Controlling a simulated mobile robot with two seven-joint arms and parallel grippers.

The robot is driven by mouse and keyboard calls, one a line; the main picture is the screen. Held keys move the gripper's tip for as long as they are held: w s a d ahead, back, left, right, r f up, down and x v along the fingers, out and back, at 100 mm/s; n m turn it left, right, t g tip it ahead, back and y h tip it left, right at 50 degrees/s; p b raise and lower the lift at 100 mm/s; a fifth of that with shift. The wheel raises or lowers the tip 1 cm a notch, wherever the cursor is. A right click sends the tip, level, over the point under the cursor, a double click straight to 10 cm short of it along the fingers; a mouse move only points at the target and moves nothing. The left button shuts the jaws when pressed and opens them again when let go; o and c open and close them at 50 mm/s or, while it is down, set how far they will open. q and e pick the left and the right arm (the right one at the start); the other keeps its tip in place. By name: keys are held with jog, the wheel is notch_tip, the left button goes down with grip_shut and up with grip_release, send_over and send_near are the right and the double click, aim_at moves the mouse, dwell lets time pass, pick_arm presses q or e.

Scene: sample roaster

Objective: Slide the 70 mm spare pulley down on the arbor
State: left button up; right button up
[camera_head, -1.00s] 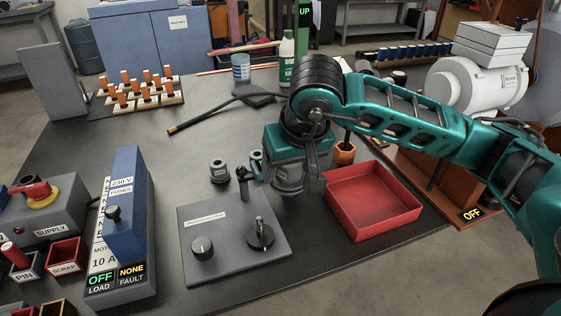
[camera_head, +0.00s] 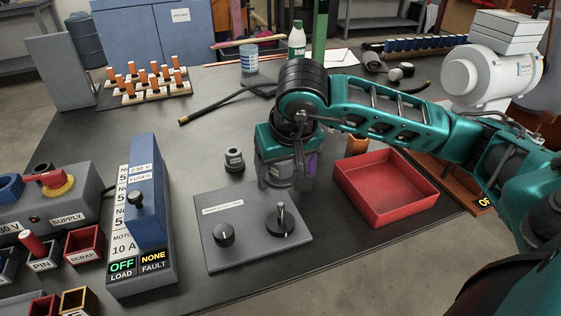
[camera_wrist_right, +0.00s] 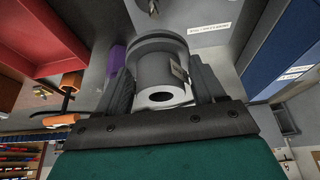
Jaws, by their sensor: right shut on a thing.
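My right gripper (camera_head: 288,180) is shut on a grey pulley and hangs just behind the far right part of a grey panel. In the right wrist view, the pulley (camera_wrist_right: 150,65) is a flanged grey cylinder with a dark bore facing the camera, between the fingers (camera_wrist_right: 162,88). I cannot tell for certain which post is the arbor; the spot behind the gripper is hidden. A second grey pulley (camera_head: 234,158) stands on the table. My left gripper is out of view.
A red tray (camera_head: 385,188) is right of the gripper. A purple thing (camera_wrist_right: 114,60) is close beside the fingers. The fuse box (camera_head: 146,205) stands left of the panel. A black rod (camera_head: 212,108) lies behind.

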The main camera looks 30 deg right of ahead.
notch_tip(320, 180, down, 4)
jog(key=b, duration=0.4)
jog(key=shift+f, duration=0.25)
jog(key=shift+f+b, duration=0.55)
jog(key=shift+b, duration=0.25)
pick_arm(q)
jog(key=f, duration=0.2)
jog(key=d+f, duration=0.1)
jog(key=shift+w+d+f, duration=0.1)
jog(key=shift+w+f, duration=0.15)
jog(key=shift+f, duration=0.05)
pick_arm(e)
jog(key=shift+f, duration=0.1)
pick_arm(q)
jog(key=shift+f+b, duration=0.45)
jog(key=shift+b, duration=0.05)
pick_arm(e)
jog(key=shift+f, duration=0.1)
